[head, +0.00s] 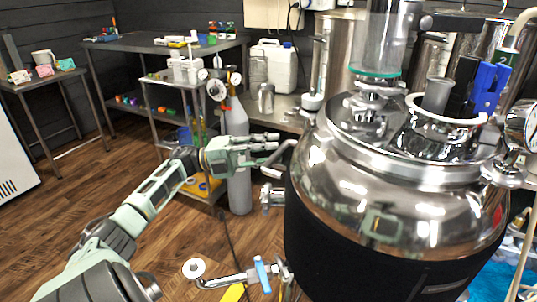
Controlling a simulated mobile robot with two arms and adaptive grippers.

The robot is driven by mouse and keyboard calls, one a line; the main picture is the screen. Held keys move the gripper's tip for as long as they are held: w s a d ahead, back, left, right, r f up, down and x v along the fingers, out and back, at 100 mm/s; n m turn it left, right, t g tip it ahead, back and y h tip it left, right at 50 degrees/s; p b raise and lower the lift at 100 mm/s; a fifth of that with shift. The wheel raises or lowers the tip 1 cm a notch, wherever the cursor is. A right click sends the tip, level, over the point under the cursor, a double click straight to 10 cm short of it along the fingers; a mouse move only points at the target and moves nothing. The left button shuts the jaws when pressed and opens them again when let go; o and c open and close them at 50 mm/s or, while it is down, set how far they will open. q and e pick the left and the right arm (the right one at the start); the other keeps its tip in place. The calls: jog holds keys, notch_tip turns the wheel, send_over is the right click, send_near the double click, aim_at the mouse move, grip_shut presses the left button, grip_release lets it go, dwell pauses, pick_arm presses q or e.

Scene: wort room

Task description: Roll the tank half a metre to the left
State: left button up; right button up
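The tank (395,190) is a large, shiny steel vessel with a black jacket around its lower part, and it fills the right side of the head view. A bent metal handle (283,152) stands out from its left side. My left gripper (277,143) reaches in from the left, with its fingertips right at this handle. I cannot tell whether the fingers are closed on the handle or only beside it. The tank's feet or wheels are out of view. My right gripper is not in view.
A valve with a blue lever (262,275) juts left from the tank low down. A grey gas cylinder (238,165) stands just behind my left gripper, next to a small trolley (160,100). Wooden floor (110,170) is open on the left, before a side table (40,84).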

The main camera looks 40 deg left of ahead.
pick_arm(q)
jog(key=shift+f, duration=0.2)
jog(key=v, duration=1.2)
